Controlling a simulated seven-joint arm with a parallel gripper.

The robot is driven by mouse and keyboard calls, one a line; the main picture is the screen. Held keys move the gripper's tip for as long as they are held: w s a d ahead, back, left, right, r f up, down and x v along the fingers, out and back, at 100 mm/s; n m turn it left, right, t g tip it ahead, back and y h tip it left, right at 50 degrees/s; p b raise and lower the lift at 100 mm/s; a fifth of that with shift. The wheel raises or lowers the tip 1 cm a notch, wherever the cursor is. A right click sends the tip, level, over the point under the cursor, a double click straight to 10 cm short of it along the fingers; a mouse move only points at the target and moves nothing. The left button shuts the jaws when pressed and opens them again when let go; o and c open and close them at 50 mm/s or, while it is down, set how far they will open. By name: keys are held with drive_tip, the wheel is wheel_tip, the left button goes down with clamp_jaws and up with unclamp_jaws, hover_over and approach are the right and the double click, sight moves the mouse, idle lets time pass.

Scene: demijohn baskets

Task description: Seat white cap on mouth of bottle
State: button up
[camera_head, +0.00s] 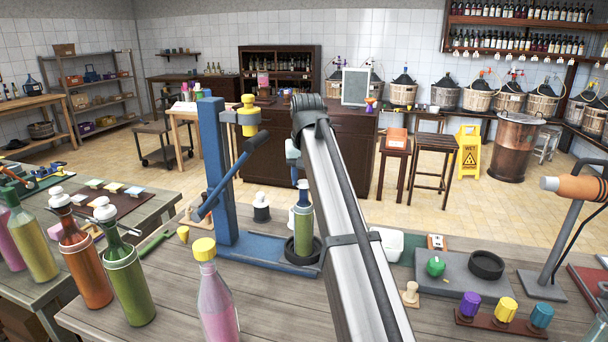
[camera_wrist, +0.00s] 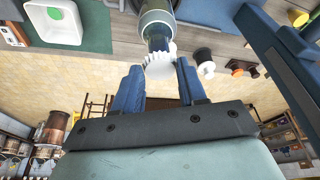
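The green bottle (camera_head: 304,227) stands upright in the black ring on the base of the blue press (camera_head: 235,232). In the wrist view the bottle (camera_wrist: 157,18) hangs in from the top edge. The white cap (camera_wrist: 160,66), with a ridged rim, is at the bottle's mouth; its pale top (camera_head: 303,184) shows in the head view. I cannot tell whether it sits fully down. My gripper (camera_wrist: 160,64) has its blue fingers apart, one on each side of the cap in the picture, with no clear grip on it. In the head view my arm partly hides the gripper.
The press column and lever stand close left of the bottle. A pink bottle with a yellow cap (camera_head: 217,300) stands in front. A black-and-white stopper (camera_head: 261,208) is behind. To the right are a white box (camera_head: 388,243), a grey board (camera_head: 462,280) and coloured caps on a rack.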

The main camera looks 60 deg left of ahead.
drive_tip(key=o, duration=0.5)
drive_tip(key=shift+c, duration=0.2)
drive_tip(key=v, duration=1.4)
drive_tip(key=shift+f, duration=0.1)
